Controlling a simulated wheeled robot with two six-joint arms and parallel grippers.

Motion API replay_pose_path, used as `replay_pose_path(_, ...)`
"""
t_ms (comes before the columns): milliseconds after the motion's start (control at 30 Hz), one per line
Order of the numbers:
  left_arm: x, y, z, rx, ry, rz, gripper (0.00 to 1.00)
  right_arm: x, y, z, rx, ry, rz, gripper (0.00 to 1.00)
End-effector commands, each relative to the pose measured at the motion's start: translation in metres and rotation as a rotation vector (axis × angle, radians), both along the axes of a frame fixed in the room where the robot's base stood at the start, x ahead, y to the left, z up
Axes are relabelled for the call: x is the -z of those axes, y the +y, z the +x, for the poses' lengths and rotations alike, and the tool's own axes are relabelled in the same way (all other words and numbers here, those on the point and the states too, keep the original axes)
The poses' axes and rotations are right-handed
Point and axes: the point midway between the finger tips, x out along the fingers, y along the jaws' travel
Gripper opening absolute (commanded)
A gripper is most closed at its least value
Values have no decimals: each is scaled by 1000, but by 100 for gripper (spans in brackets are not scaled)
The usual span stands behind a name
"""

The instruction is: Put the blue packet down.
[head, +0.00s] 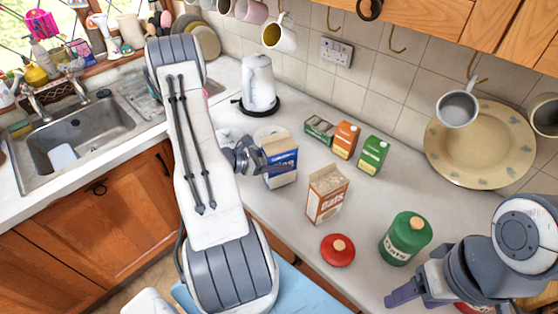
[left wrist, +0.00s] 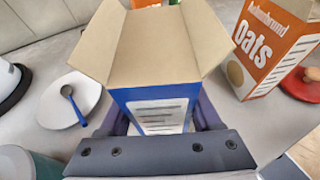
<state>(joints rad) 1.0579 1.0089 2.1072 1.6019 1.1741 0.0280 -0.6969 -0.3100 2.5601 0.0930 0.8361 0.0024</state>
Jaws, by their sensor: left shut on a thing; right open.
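The blue packet (head: 284,172) is an open-topped carton with brown flaps, upright on or just above the counter; I cannot tell if its base touches. My left gripper (head: 264,160) is shut on it from the left side. In the left wrist view the blue packet (left wrist: 155,98) sits between the two fingers, with its flaps spread open. My right gripper (head: 405,296) is open at the lower right, near the green canister, with no packet in it.
An oats packet (head: 327,193) stands just right of the blue packet. Behind are small orange (head: 345,140) and green (head: 373,155) boxes. A red lid (head: 337,249) and a green canister (head: 404,239) are in front. A spoon (left wrist: 72,103) rests on a white dish left of the packet.

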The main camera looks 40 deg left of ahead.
Motion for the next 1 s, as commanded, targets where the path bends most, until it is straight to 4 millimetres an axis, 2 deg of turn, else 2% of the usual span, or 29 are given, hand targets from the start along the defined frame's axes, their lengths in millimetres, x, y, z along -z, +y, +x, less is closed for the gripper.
replay_pose_path(100, 7, -1, 0, 1, 1, -1, 0, -3, 0, 0, -1, 0, 0, 67)
replay_pose_path(467, 12, 0, 0, 0, 0, 0, 0, 3, 0, 0, 0, 0, 0, 67)
replay_pose_path(500, 11, 0, 0, 0, 0, 0, 76, 2, 0, 0, 0, 0, 0, 67)
replay_pose_path(533, 10, 0, 0, 0, 0, 0, 88, 1, 0, 0, 0, 0, 0, 67)
replay_pose_path(567, 10, 0, 0, 0, 0, 0, 95, 1, 0, 0, 0, 0, 0, 67)
replay_pose_path(833, 10, 0, 0, 0, 0, 0, 95, 1, 0, 0, 0, 0, 0, 67)
replay_pose_path(967, 4, 0, 0, 0, 0, 0, 95, -5, 0, 0, -1, 0, 0, 67)
replay_pose_path(1000, 6, 3, -4, -3, -1, 2, 95, 1, 0, 0, 0, -1, 1, 67)
